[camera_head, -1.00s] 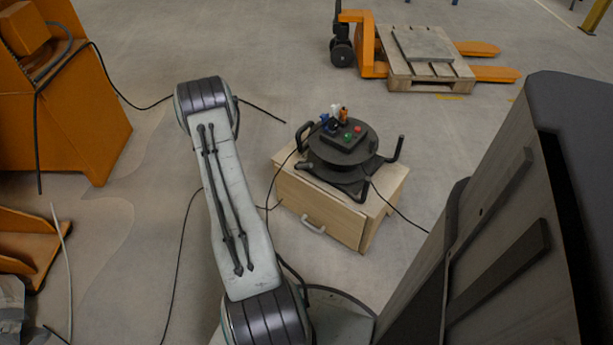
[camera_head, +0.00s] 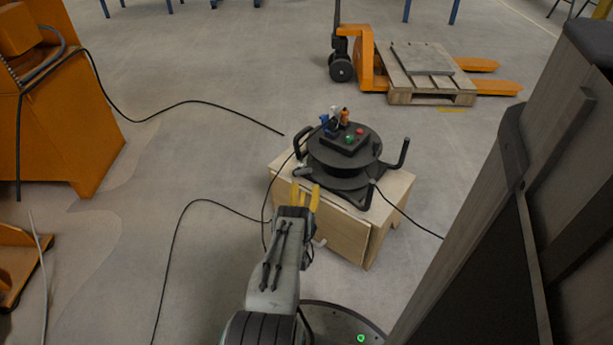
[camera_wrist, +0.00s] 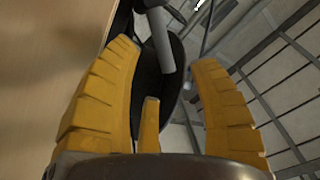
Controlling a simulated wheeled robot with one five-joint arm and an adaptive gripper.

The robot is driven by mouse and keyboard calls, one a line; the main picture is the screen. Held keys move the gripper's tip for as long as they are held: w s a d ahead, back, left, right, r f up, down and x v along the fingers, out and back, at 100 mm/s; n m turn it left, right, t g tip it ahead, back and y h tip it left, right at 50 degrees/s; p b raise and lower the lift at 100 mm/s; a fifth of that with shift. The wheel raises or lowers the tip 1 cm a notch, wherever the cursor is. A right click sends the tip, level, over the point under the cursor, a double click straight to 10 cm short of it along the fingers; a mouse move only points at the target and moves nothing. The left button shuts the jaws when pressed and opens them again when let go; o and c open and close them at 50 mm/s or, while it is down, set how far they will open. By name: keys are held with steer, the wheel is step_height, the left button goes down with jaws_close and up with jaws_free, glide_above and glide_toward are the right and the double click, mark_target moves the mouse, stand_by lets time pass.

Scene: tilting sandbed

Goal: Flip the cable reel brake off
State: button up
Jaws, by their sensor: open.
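The black cable reel (camera_head: 345,155) sits on a wooden cabinet in the head view. Its top carries a small panel with red and green buttons, and blue, white and orange plugs. A grey lever-like piece (camera_head: 300,171) shows at its near left side; I take it for the brake. My gripper (camera_head: 305,192) has yellow fingers and is just in front of the reel's near left side. In the wrist view my gripper (camera_wrist: 170,85) is open, with a grey rod (camera_wrist: 160,38) and a dark reel part (camera_wrist: 155,85) beyond and between the fingers. I cannot tell whether they touch.
The wooden cabinet (camera_head: 345,235) has a drawer front facing me. A black cable (camera_head: 190,210) lies on the floor at left. An orange machine (camera_head: 70,120) stands at left, and a pallet jack with a pallet (camera_head: 430,97) stands behind. A tall dark panel fills the right.

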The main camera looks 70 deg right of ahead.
mark_target(307, 172)
steer(key=shift+b+x, duration=3.15)
steer(key=shift+x, duration=0.4)
steer(key=shift+o, duration=0.2)
jaws_close()
